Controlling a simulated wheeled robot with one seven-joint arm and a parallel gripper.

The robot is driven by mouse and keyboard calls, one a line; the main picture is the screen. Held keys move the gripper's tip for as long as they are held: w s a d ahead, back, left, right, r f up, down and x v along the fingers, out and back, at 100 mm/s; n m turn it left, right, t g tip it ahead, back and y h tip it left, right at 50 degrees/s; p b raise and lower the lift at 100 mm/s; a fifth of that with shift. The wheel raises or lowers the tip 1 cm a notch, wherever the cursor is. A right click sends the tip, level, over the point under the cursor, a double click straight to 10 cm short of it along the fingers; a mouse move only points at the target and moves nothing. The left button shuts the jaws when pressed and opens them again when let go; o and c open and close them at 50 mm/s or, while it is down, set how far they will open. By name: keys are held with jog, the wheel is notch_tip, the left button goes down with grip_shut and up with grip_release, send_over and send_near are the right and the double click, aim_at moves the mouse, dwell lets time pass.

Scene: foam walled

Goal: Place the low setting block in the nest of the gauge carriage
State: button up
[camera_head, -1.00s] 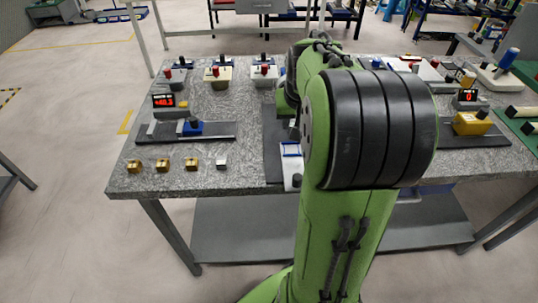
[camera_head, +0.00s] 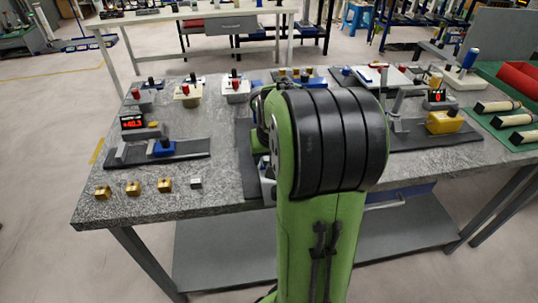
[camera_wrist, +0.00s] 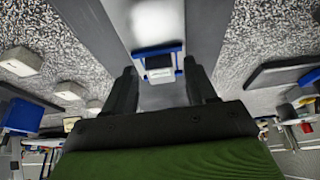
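Several small blocks stand in a row near the front left of the bench: brass ones (camera_head: 133,188) and a grey one (camera_head: 196,183). I cannot tell which is the low setting block. A blue carriage (camera_head: 163,148) sits on a dark rail base behind them, by a red display. A yellow carriage (camera_head: 444,122) is on a base at the right. Which one is the gauge carriage, and its nest, cannot be made out. My gripper (camera_wrist: 160,70) is open and empty in the wrist view, facing a white and blue fixture (camera_wrist: 158,60) on a grey strip. My arm hides it in the head view.
Red-knobbed fixtures (camera_head: 187,94) stand along the back left. A red display (camera_head: 132,122) reads beside the blue carriage. A green mat (camera_head: 500,122) with cylinders lies at the right. Bare granite (camera_head: 150,208) surrounds the front blocks.

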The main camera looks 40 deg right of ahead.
jog(key=shift+r+p, duration=0.3)
jog(key=p+v, duration=0.4)
jog(key=v, duration=0.7)
jog(key=s+a+n+t+y, duration=0.1)
jog(key=s+a+n, duration=0.2)
jog(key=s+a, duration=0.3)
jog(key=s+a+n+y, duration=0.1)
jog(key=s+a+n, duration=0.2)
jog(key=a, duration=1.1)
jog(key=s, duration=0.3)
jog(key=shift+a+n+t+y, duration=0.3)
jog(key=shift+a+n+t, duration=0.1)
